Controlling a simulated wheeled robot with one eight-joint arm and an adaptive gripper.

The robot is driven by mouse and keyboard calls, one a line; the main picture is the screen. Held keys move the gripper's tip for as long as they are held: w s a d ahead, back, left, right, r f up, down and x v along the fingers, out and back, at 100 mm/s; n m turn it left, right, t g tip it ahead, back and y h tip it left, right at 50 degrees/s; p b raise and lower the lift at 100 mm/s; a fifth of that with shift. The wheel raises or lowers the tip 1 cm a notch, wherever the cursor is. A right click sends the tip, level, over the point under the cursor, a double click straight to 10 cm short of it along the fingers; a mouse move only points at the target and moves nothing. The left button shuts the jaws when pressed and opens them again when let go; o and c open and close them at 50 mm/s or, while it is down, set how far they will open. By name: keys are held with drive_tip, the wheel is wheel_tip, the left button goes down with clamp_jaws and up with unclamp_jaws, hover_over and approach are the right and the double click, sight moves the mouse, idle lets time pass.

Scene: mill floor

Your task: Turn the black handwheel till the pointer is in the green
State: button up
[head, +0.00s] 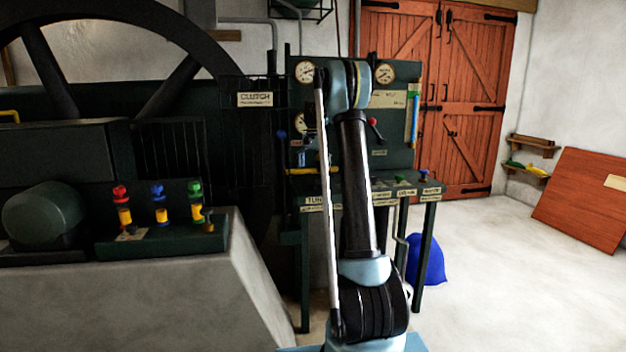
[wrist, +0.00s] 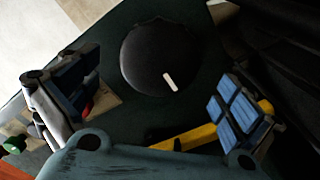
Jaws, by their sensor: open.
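In the wrist view, a round black disc (wrist: 160,60) with a short white mark near its edge sits on the dark green surface; it looks like the black handwheel. My gripper (wrist: 160,92) is open, one blue-padded finger on the left and the other on the lower right, with the disc between and beyond them. I see no finger touching it. In the head view my arm covers the middle of the panel and hides the handwheel. Two pale dial gauges, left (head: 305,71) and right (head: 384,73), show on the panel; their pointers are too small to read.
The green panel (head: 400,120) carries a red-knobbed lever (head: 375,127) and stands over a narrow bench. A yellow bar (wrist: 185,138) lies near my right finger. Machinery with coloured valves (head: 158,205) fills the left. A blue sack (head: 430,260) sits behind the bench legs; right floor is clear.

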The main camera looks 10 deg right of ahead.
sight(313, 175)
drive_tip(key=shift+f, duration=2)
drive_tip(key=c, duration=1)
